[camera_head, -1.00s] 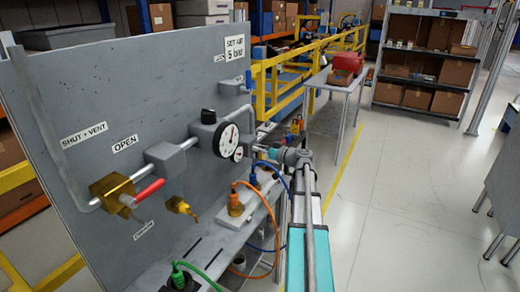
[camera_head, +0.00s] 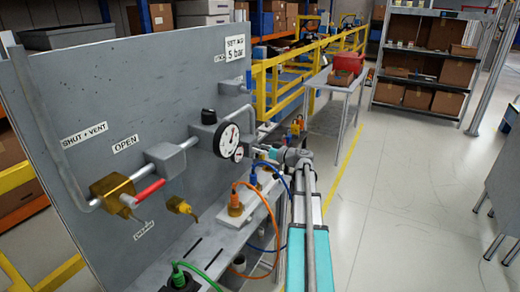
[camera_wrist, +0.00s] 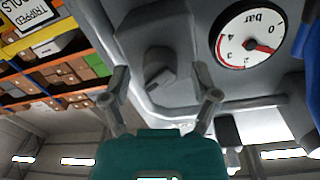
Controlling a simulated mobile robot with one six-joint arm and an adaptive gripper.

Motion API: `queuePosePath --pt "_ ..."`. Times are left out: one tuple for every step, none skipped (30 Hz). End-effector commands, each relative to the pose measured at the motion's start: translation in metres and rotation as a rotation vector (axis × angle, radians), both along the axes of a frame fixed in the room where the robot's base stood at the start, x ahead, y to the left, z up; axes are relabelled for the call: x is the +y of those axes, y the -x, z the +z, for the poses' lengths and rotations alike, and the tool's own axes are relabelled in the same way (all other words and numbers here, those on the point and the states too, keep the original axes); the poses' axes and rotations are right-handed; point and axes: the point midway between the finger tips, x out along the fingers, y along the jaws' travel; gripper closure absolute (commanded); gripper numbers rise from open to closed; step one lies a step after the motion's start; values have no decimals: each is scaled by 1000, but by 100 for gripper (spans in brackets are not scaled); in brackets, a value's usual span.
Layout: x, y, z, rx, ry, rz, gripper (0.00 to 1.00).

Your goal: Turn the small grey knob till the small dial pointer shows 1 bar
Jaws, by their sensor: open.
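The small dial (camera_wrist: 262,35) has a white face marked bar at the top right of the wrist view. Its red pointer points to the right of the 2, towards the unreadable stretch between 2 and 0. The small dial also shows in the head view (camera_head: 238,154), below a larger white dial (camera_head: 226,139). The small grey knob (camera_wrist: 159,72) sticks out from a grey body in the wrist view. My gripper (camera_wrist: 163,86) is open, one finger on each side of the knob, with no clear contact. In the head view the knob is hidden around my gripper (camera_head: 262,157).
A black knob (camera_head: 208,116) tops the block by the large dial. A red lever (camera_head: 150,193) and brass valve (camera_head: 112,190) are further left on the upright panel (camera_head: 90,90). Open floor lies right.

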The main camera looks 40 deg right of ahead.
Motion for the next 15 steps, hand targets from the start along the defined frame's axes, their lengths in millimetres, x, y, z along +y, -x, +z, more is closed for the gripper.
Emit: queuePosePath --pt "0 0 0 0 0 0 22" --pt "0 1 0 0 0 0 22" --pt "0 1 0 0 0 0 22" --pt "-1 2 0 0 0 0 22" --pt "-1 3 0 0 0 0 22" --pt "-2 5 0 0 0 0 22" --pt "-2 7 0 0 0 0 22" --pt "-3 9 0 0 0 0 22" --pt "-4 13 0 -1 0 -1 22" --pt "-5 16 0 -1 0 -1 22" --pt "-6 18 0 -1 0 -1 22" --pt "-8 23 0 -1 0 -1 22" --pt "-9 26 0 0 0 -2 22" --pt "-10 29 0 -1 0 -1 22" --pt "-12 34 0 -1 0 -1 22"
